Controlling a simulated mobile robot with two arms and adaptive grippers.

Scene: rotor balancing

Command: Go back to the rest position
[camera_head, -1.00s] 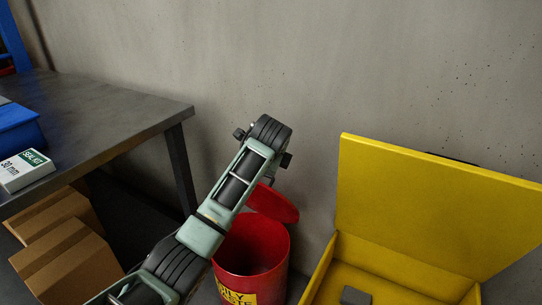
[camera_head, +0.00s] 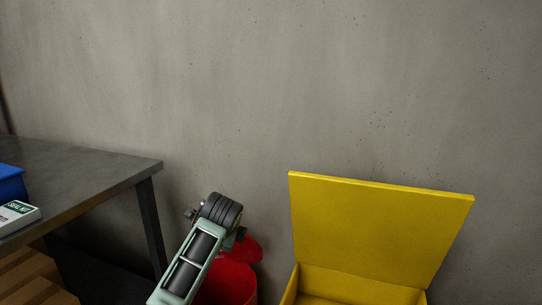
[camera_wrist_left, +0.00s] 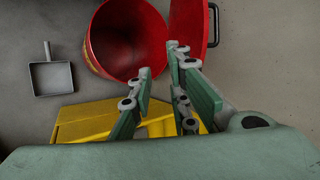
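My left arm (camera_head: 190,260) comes in from the bottom in the head view, its wrist end just in front of the red bin (camera_head: 225,284). Its fingers are hidden there. In the left wrist view my left gripper (camera_wrist_left: 162,62) has its two green fingers apart with nothing between them. They point toward the open red bin (camera_wrist_left: 128,40), whose visible inside looks empty. My right gripper is in neither current view.
A dark table (camera_head: 85,180) stands left with a blue bin (camera_head: 10,185) and a seal kit box (camera_head: 17,215). Cardboard boxes (camera_head: 35,290) are beneath. An open yellow box (camera_head: 375,235) stands right. A grey dustpan (camera_wrist_left: 51,77) lies on the floor.

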